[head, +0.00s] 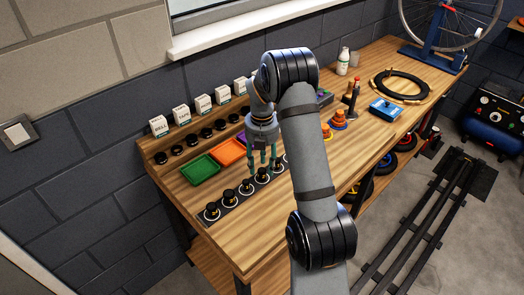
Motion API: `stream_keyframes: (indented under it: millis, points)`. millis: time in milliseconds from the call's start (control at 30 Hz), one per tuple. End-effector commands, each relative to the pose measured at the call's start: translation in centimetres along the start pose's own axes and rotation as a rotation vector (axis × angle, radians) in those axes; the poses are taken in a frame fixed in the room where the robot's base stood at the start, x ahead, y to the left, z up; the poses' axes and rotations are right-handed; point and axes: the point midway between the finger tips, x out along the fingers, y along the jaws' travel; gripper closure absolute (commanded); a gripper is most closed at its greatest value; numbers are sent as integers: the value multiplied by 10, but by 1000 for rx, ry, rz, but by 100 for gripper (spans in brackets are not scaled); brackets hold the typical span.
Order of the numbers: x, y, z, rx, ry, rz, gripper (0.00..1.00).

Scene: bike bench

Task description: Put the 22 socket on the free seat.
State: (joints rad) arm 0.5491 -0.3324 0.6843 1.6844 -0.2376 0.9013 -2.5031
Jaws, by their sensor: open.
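A row of black sockets with pale rings around their bases stands on a dark rail (237,203) along the bench's front edge. The visible ones include the front-left socket (211,209), a second socket (228,196) and a third socket (246,187). Their size marks are too small to read, so I cannot tell which is the 22. My gripper (263,174) points down over the row, its green fingers open around or just above another socket (262,177); I cannot tell if they touch it. My arm hides the rail's right end. I cannot make out a free seat.
Behind the rail lie a green tray (200,169) and an orange tray (231,152). Black round pieces (191,140) line the back, below labelled white boxes (181,115). To the right are a blue box (386,109), a black hose ring (403,98) and a bottle (343,62).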

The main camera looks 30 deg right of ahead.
Motion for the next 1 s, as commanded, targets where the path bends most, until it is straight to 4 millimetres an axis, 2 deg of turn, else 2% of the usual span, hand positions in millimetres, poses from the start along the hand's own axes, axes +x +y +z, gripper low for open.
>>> stream_keyframes:
  millis: [200, 400, 633, 1000]
  points:
    - [-49, 1, 2, 0, -5, 5, 59]
    - [-80, 1, 1, 0, -3, 3, 59]
    - [-89, 0, 0, -1, -1, 0, 59]
    - [-83, 0, 0, 0, 1, -1, 59]
